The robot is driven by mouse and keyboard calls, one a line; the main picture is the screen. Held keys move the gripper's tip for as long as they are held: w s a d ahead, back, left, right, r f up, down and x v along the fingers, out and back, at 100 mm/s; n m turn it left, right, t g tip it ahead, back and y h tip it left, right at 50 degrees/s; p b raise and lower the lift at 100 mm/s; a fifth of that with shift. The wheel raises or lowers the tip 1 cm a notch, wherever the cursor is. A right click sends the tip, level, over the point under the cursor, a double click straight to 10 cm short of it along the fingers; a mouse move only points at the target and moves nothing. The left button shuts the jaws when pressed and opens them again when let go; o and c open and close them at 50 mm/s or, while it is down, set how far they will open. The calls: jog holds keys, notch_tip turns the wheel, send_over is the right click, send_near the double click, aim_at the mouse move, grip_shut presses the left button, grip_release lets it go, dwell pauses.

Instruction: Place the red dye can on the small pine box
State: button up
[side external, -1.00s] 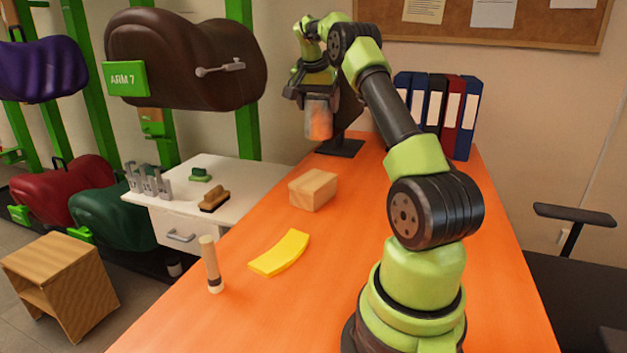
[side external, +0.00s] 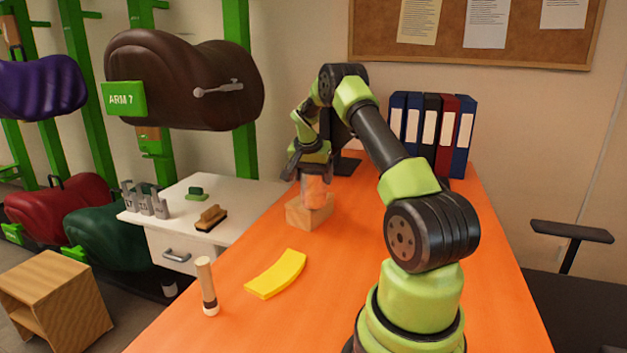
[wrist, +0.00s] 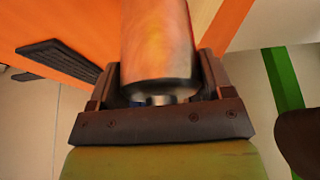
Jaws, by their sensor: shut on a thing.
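The dye can (side external: 314,192), metallic with a reddish-orange face, is upright in my gripper (side external: 312,176). In the side view its lower end overlaps the top of the small pine box (side external: 305,217). I cannot tell whether it touches the box or hangs just above it. The box sits on the orange table and is partly hidden by the can. In the wrist view my gripper (wrist: 160,92) is shut around the can (wrist: 156,45), which fills the space between the jaws. The pine box cannot be made out in that view.
A yellow curved piece (side external: 277,274) and an upright wooden-handled tool (side external: 207,286) stand on the orange table (side external: 240,325) nearer the camera. A white cabinet (side external: 180,235) adjoins on the left.

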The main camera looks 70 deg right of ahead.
jog(key=shift+f, duration=0.6)
jog(key=shift+f, duration=0.2)
jog(key=o, duration=1.2)
jog(key=shift+r, duration=0.1)
